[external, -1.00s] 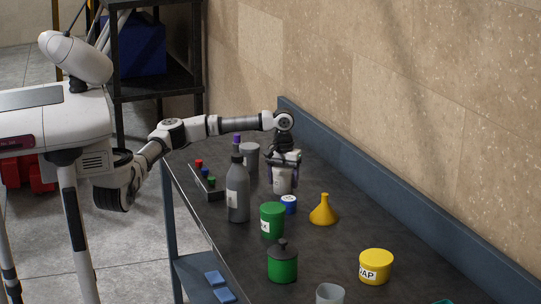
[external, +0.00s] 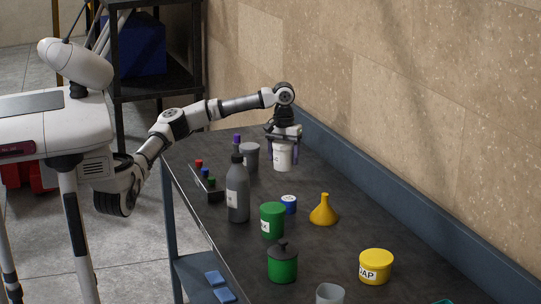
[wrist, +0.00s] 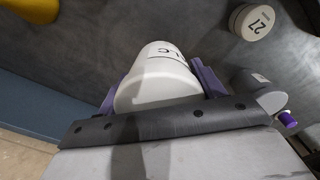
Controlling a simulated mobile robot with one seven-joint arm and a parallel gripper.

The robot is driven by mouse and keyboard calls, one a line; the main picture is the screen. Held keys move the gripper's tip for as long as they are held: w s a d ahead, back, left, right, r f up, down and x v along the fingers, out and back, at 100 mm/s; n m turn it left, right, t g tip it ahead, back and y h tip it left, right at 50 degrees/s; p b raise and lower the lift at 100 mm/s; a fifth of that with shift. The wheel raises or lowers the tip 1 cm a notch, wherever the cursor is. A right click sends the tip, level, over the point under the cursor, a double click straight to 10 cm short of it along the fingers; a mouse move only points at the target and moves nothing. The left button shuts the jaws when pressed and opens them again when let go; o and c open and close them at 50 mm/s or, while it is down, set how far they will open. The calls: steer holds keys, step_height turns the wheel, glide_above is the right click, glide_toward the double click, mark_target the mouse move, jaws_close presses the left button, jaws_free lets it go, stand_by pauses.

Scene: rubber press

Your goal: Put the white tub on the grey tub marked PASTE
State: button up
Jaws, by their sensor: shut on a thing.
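The white tub (external: 283,158) is upright in my gripper (external: 283,150), with a purple finger on each side of it. It appears raised above the bench. In the wrist view the white tub (wrist: 158,75) shows dark lettering, partly readable, between the fingers of my gripper (wrist: 162,88). A grey tub (external: 250,159) stands on the bench just left of the white tub in the external view. In the wrist view I take the grey shape at the right (wrist: 247,80) for it, partly hidden by my gripper. I cannot read its marking.
A grey bottle (external: 238,190) and a rack of small coloured-cap items (external: 207,182) stand in front of the grey tub. A purple-capped item (external: 237,144) is beside it. A blue jar (external: 289,204), green tub (external: 272,221) and yellow funnel (external: 323,211) stand nearer the camera.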

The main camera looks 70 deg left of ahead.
steer(key=shift+a+r, duration=0.1)
steer(key=shift+r, duration=0.8)
steer(key=s+a+r+p, duration=0.2)
steer(key=a+r+p, duration=0.5)
steer(key=a+r, duration=0.45)
step_height(320, 180, up, 7)
steer(key=p, duration=0.4)
glide_above(242, 147)
step_height(242, 147, down, 20)
steer(key=shift+a+r+p, duration=0.1)
steer(key=shift+r+p, duration=0.15)
steer(key=shift+p, duration=0.7)
steer(key=shift+f, duration=0.15)
steer(key=o, duration=1.2)
steer(key=shift+o, duration=0.2)
